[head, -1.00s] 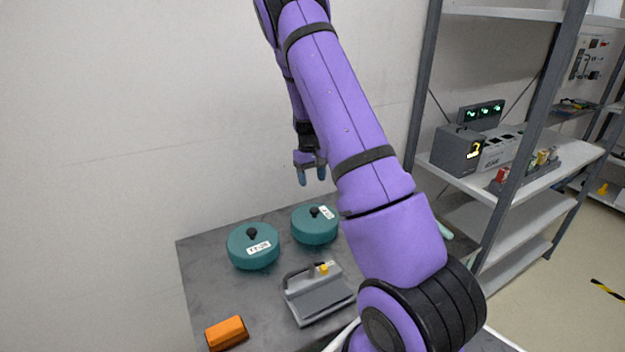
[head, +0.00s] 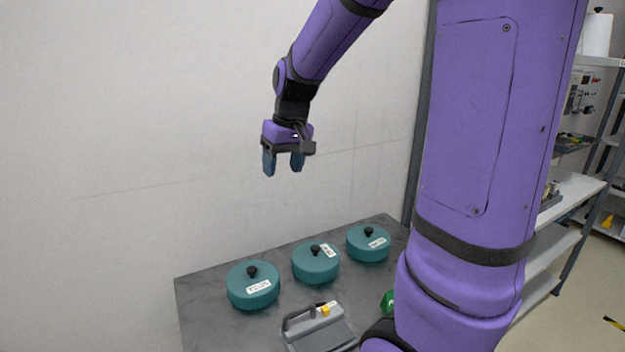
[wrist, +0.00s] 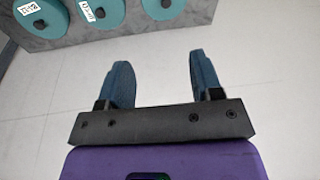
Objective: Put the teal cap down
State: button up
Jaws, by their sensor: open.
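Three teal caps with black knobs and white labels sit in a row on the grey table top: a left one (head: 253,287), a middle one (head: 316,264) and a right one (head: 368,244). In the wrist view parts of three teal caps show along the top edge, among them a left cap (wrist: 42,22), a middle cap (wrist: 101,16) and a right cap (wrist: 162,8). My gripper (head: 283,165) is open and empty, high above the caps and apart from them, fingers pointing down. Its two blue fingers also show in the wrist view (wrist: 165,82), with nothing between them.
The grey table (head: 215,310) stands against a pale wall. A grey device with a yellow part (head: 318,330) lies in front of the caps. A green object (head: 388,302) is partly hidden by my arm. Metal shelves (head: 570,200) stand at the right.

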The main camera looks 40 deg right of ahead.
jog(key=s+a+r+t, duration=0.1)
jog(key=s+a+r, duration=0.1)
jog(key=s, duration=0.4)
jog(key=s+a+r+n+t, duration=0.1)
jog(key=s+a+r, duration=0.1)
jog(key=s+a, duration=0.2)
jog(key=s+a+r+t+h, duration=0.1)
jog(key=s+a+r, duration=0.1)
jog(key=s, duration=0.8)
jog(key=shift+a+n, duration=0.3)
jog(key=shift+a, duration=0.6)
jog(key=shift+c, duration=0.4)
